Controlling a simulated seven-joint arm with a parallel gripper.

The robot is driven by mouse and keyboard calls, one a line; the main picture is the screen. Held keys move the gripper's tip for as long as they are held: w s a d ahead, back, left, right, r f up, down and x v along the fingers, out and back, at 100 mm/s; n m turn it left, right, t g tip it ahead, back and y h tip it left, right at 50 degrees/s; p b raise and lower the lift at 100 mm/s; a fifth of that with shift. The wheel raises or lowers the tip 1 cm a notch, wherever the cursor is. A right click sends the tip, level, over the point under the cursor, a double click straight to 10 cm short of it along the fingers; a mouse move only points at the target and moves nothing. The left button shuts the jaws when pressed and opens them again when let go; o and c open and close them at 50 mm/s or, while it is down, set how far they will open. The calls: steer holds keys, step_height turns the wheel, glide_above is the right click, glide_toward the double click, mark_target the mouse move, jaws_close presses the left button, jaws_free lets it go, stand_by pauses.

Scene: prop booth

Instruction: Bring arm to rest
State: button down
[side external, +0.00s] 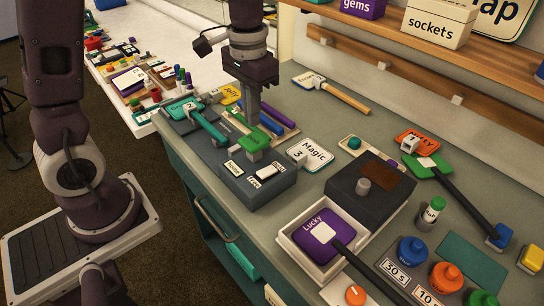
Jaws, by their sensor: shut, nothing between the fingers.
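My gripper (254,118) points straight down over the dark grey box (262,193) at the left part of the bench. Its fingers are shut and hold nothing. The fingertips are just above or beside the green-ended lever (256,140) on that box. I cannot tell whether they touch it. A teal lever (207,126) lies to the left of the fingers. A white switch (266,172) and small labels sit on the front of the box.
A white tray with a purple "Lucky" card (317,234), a dark block (370,190) and colored knobs stand right. A shelf (470,55) overhangs the back.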

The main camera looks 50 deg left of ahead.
steer(key=shift+r, duration=1.15)
steer(key=s+d+r+t, duration=0.1)
steer(key=s+r+t, duration=0.1)
steer(key=s, duration=0.6)
steer(key=s+d+r+t, duration=0.1)
steer(key=s+r+t, duration=0.2)
steer(key=s, duration=0.6)
step_height(320, 180, up, 2)
steer(key=shift+s+d+r+t, duration=0.15)
steer(key=shift+s+d+t, duration=0.05)
steer(key=shift+d+t, duration=0.1)
